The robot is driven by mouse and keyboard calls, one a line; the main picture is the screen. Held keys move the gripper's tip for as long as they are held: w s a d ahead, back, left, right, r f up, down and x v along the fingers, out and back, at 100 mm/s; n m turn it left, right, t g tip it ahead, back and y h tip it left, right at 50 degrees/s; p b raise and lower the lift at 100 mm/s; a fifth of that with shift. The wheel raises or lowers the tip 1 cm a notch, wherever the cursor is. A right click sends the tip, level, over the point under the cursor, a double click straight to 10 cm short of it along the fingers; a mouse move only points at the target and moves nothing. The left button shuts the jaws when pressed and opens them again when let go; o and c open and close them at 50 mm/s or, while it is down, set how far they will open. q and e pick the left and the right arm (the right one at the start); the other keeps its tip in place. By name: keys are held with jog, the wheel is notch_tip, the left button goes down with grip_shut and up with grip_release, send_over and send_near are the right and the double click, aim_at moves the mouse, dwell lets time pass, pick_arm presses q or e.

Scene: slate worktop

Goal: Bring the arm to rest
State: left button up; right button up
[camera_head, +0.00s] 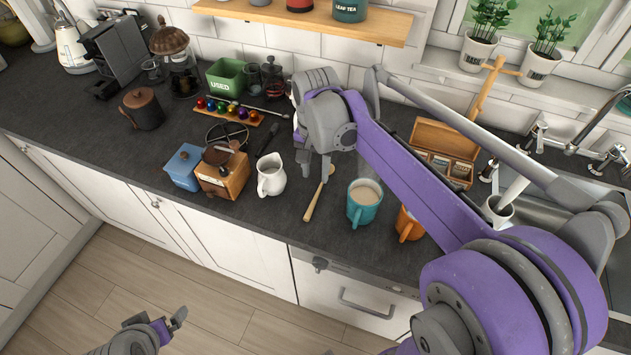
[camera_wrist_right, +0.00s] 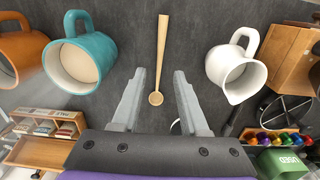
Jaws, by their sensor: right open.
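My right gripper (camera_head: 316,172) hangs over the worktop between the white milk jug (camera_head: 271,180) and the teal mug (camera_head: 364,203). In the right wrist view its fingers (camera_wrist_right: 159,74) are apart with nothing held between them. A wooden spoon (camera_head: 314,200) lies on the worktop below it; its bowl (camera_wrist_right: 156,98) shows in the gap between the fingers. My left gripper (camera_head: 160,328) is at the bottom left, over the floor in front of the cabinets, away from all objects; its jaws are too unclear to judge.
An orange mug (camera_head: 408,225) stands beside the teal mug, partly behind my right arm. A wooden coffee grinder (camera_head: 222,172) and blue box (camera_head: 183,167) stand left of the jug. A wooden tea box (camera_head: 445,140) and the sink are at right. A shelf (camera_head: 310,20) overhangs the back.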

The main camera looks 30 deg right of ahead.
jog(key=s+a+f+n+t, duration=0.2)
jog(key=s+n, duration=0.1)
jog(key=s, duration=0.1)
jog(key=s+a+f+n+t, duration=0.2)
jog(key=s+n, duration=0.1)
jog(key=s, duration=0.2)
jog(key=s+a+f+n+t, duration=0.2)
jog(key=s+n, duration=0.1)
jog(key=s, duration=0.1)
jog(key=shift+s+a+f+n, duration=0.25)
jog(key=shift+s+n, duration=0.1)
jog(key=shift+n, duration=0.05)
dwell(1.7)
